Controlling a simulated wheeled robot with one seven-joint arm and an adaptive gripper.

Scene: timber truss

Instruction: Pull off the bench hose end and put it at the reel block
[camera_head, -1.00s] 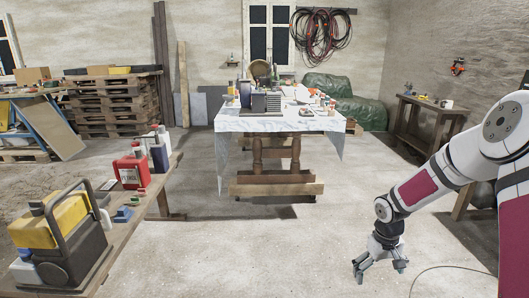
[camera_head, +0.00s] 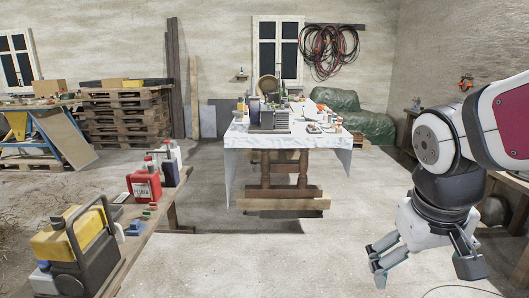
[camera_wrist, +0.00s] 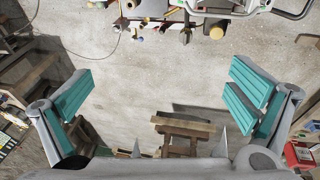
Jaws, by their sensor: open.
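My gripper (camera_head: 424,268) hangs in the air at the lower right of the head view, fingers spread and nothing between them. In the wrist view the teal pads of my gripper (camera_wrist: 160,88) stand wide apart over bare floor. A thin dark line like a hose or cable (camera_head: 458,288) curves on the floor below my gripper. A similar line (camera_wrist: 78,52) shows at the upper left of the wrist view. I cannot make out which thing is the bench hose end or the reel block.
A cloth-covered table (camera_head: 285,137) stands mid-room, loaded with items. A bench at left holds a yellow-black machine (camera_head: 85,245) and a red can (camera_head: 145,186). Coiled hoses (camera_head: 329,50) hang on the back wall. Several fittings (camera_wrist: 160,12) line the wrist view's top. Central floor is clear.

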